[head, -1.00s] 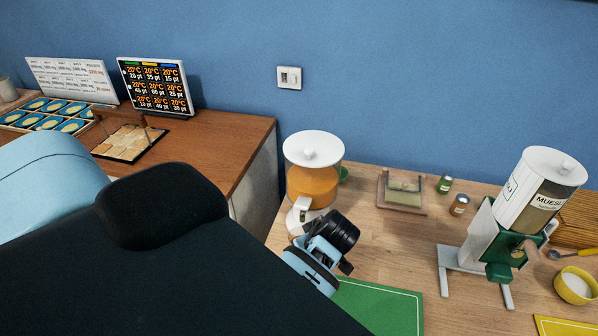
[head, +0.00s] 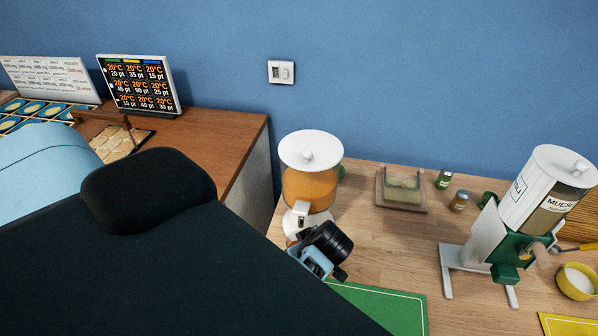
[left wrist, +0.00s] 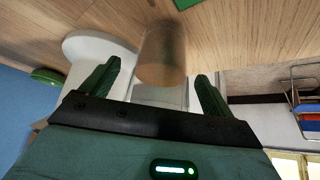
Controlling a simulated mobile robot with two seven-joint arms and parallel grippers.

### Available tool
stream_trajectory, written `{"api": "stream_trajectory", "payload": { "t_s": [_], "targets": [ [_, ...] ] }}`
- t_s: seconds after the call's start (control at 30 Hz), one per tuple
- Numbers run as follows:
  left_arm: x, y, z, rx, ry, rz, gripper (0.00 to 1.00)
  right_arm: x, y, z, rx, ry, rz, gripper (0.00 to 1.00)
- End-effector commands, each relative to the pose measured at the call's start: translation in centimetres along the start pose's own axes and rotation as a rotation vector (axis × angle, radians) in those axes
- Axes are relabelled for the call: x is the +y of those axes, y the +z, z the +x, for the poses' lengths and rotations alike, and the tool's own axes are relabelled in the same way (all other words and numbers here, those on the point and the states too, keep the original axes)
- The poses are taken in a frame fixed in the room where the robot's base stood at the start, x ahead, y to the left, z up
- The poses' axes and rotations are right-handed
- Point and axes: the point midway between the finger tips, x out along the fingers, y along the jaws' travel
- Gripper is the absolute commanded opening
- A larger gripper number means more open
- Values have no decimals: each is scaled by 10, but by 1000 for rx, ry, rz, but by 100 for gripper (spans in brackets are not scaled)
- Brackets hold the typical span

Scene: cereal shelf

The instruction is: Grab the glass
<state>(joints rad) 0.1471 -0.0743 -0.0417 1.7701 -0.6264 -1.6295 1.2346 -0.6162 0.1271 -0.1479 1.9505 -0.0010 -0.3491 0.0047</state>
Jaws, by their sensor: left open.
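A see-through, brownish glass (left wrist: 162,52) shows in the left wrist view, in front of the white base (left wrist: 95,48) of a dispenser. My left gripper (left wrist: 158,72) is open, with one green finger on each side of the glass's near end in the picture. Gaps show between the glass and both fingers, and I cannot tell how deep it is between them. In the head view my left wrist (head: 322,250) is just in front of the dispenser (head: 310,182), which holds orange contents. There the glass and the fingertips are hidden. My right gripper is not in view.
A green mat (head: 385,308) lies on the wooden counter (head: 385,245) near the wrist. A muesli dispenser (head: 535,200) and a yellow bowl (head: 576,282) stand at the right. Small jars (head: 459,201) and a tray (head: 400,195) are at the back. The middle counter is clear.

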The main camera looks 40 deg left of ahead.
Motion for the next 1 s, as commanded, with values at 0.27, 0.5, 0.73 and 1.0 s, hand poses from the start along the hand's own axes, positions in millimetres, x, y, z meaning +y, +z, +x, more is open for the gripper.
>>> {"api": "stream_trajectory", "payload": {
  "t_s": [0.27, 0.5, 0.73, 1.0],
  "targets": [
    [0, 0, 0, 0, 0, 0, 61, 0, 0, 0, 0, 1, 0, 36],
    [0, 0, 0, 0, 0, 0, 30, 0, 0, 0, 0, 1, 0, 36],
    [1, -1, 0, 1, 1, -1, 26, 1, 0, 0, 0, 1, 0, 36],
    [2, -5, -2, 2, 2, 0, 26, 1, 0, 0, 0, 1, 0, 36]
  ]
}}
